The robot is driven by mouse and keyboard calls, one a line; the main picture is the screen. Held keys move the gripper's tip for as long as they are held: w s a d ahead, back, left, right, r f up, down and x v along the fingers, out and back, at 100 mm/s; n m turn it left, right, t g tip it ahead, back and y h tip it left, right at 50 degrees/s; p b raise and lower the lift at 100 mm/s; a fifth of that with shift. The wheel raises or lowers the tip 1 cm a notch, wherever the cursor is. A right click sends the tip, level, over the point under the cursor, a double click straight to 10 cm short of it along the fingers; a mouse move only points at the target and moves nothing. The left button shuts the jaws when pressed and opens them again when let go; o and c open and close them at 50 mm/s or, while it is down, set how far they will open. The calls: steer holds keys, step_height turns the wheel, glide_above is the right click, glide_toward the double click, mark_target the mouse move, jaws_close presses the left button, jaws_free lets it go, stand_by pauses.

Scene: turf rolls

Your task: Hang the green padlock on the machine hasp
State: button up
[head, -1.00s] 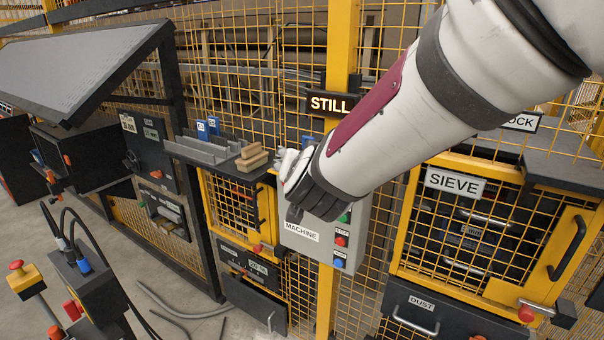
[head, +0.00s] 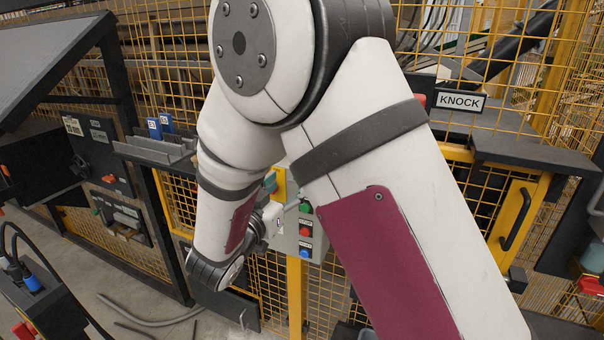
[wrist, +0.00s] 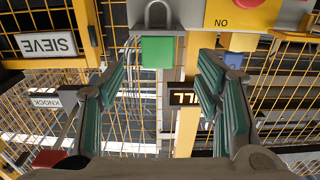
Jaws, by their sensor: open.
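The green padlock (wrist: 158,50) shows in the wrist view at the top centre, with its grey shackle toward the picture's top edge. That view is upside down, as its signs show. My gripper (wrist: 165,62) is open, its teal-padded fingers on either side of the padlock in the picture; contact cannot be told. In the head view my gripper (head: 270,200) is in front of the grey machine box (head: 290,242), partly hidden by my arm. I cannot make out the machine hasp, and the padlock is not clear in the head view.
A yellow plate with a red button (wrist: 250,5) is close by in the wrist view. Yellow mesh fencing (head: 275,290) stands behind. A grey rack with blue tags (head: 160,145) is to the left, and a dark shelf (head: 530,152) to the right.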

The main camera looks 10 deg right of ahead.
steer(key=p+x, duration=0.1)
steer(key=x, duration=0.7)
steer(key=shift+w+d+r, duration=0.1)
steer(key=shift+w+d, duration=0.1)
steer(key=shift+d, duration=0.1)
steer(key=c, duration=1.3)
